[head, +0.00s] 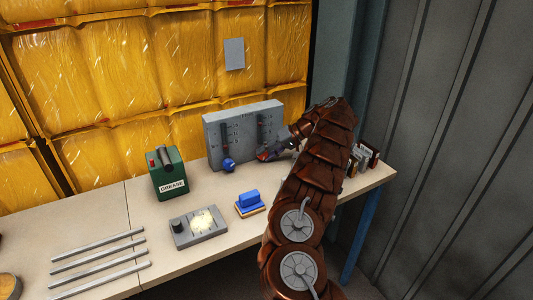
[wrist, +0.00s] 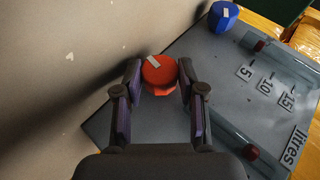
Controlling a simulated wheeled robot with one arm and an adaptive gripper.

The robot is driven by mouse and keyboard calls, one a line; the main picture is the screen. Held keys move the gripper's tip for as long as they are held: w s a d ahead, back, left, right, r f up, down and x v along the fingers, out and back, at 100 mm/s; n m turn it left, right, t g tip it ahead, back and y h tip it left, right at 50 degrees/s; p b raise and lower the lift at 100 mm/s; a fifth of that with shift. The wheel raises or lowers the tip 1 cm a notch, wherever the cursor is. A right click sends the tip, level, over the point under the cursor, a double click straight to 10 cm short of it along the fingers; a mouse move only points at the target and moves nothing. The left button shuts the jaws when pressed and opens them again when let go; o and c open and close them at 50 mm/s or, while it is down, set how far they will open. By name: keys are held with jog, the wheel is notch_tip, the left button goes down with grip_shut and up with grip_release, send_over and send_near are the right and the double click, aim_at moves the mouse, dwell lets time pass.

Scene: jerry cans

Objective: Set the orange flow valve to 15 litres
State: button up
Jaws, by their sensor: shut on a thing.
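The orange flow valve (wrist: 158,75) is a round knob with a white mark on its top, low on the front of the grey gauge panel (head: 216,135). My gripper (wrist: 158,88) is shut on the valve, one finger on each side; it also shows in the head view (head: 268,153). In the wrist view, a tube with a red piece (wrist: 250,152) in it runs away from the valve. The number labels 5, 10 and 15 (wrist: 287,100) show between the two tubes, with "litres" (wrist: 293,145) beyond. My gripper hides part of the panel.
A blue knob (head: 229,164) stands at the panel's left. Small items (head: 363,157) stand right of my arm.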

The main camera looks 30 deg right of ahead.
dwell(0.4)
jog(key=o, duration=1.1)
jog(key=shift+o, duration=0.2)
